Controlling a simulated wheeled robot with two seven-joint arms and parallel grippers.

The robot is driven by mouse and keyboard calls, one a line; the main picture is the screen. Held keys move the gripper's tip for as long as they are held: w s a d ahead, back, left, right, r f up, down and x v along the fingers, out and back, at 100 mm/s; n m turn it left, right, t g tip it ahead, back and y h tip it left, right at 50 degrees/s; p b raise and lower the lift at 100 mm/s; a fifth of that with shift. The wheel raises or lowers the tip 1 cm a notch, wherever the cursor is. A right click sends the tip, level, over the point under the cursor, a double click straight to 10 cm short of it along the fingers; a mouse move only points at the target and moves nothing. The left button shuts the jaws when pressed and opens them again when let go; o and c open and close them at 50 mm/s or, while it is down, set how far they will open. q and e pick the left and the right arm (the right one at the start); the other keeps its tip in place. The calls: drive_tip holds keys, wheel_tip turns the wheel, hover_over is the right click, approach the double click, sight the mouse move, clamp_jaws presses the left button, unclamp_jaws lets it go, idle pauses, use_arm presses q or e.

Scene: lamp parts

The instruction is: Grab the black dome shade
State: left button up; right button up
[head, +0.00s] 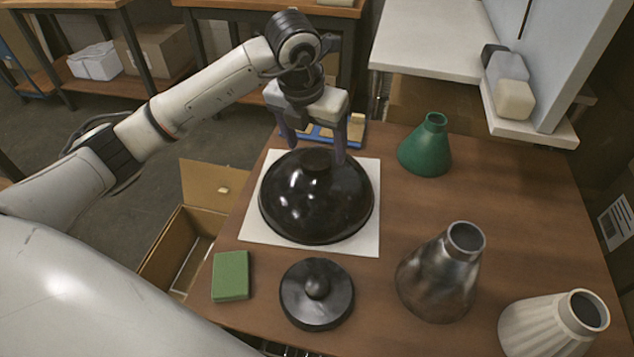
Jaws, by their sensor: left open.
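The black dome shade (316,205) is glossy and sits dome-up on a white square sheet (262,236) on the brown table. A short dark collar tops it. My left gripper (315,151) is open and points down at the far side of the shade's top. Its two dark fingers are spread to either side of the collar in the picture. I cannot tell whether they touch the shade. My right gripper is not in the head view.
A green cone shade (425,150), a metallic cone shade (437,278) and a white ribbed shade (545,325) stand to the right. A black round base (316,294) and a green block (231,276) lie in front. An open cardboard box (172,245) is at the left.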

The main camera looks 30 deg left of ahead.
sight(316, 159)
use_arm(q)
drive_tip(key=shift+a+p+x, duration=0.15)
drive_tip(key=shift+x, duration=1.05)
drive_tip(key=shift+a+p+x, duration=0.1)
drive_tip(key=shift+p+x, duration=0.05)
drive_tip(key=shift+x, duration=1)
drive_tip(key=shift+s, duration=0.1)
clamp_jaws()
